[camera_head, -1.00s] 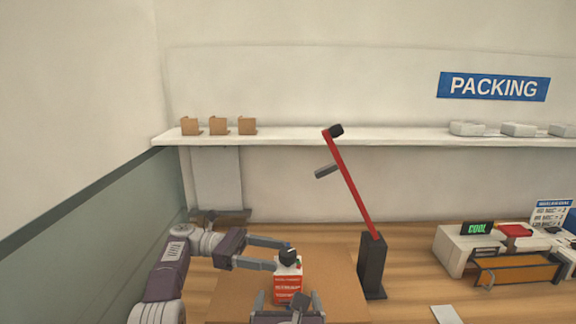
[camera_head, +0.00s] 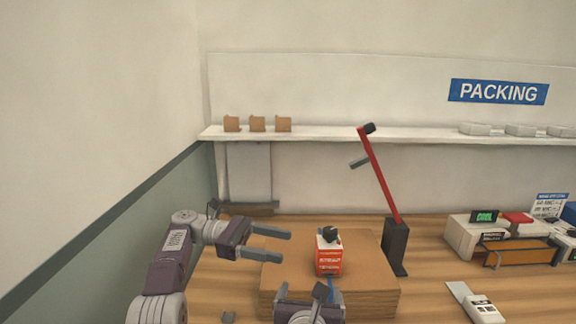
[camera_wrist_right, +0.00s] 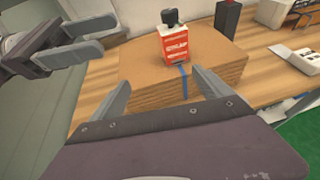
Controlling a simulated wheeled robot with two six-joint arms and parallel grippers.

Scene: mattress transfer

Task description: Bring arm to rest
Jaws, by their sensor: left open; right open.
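My left gripper (camera_head: 274,243) is open and empty at the left of the brown cardboard stack (camera_head: 372,272). Its fingers point right, apart from the red and white box (camera_head: 328,258) with a black top. That box stands upright on the stack, and a blue strip hangs down the stack's front below it. My right gripper (camera_head: 310,296) is low in the head view, in front of the stack. In the right wrist view its two fingers (camera_wrist_right: 160,92) are spread wide with nothing between them. The box (camera_wrist_right: 180,44) stands beyond them.
A black post with a red arm (camera_head: 395,245) stands just right of the stack. Further right are an orange tray with white devices (camera_head: 520,252) and a white handheld device (camera_head: 480,305). A wall shelf (camera_head: 330,134) holds small cardboard pieces. The wooden table is clear between post and devices.

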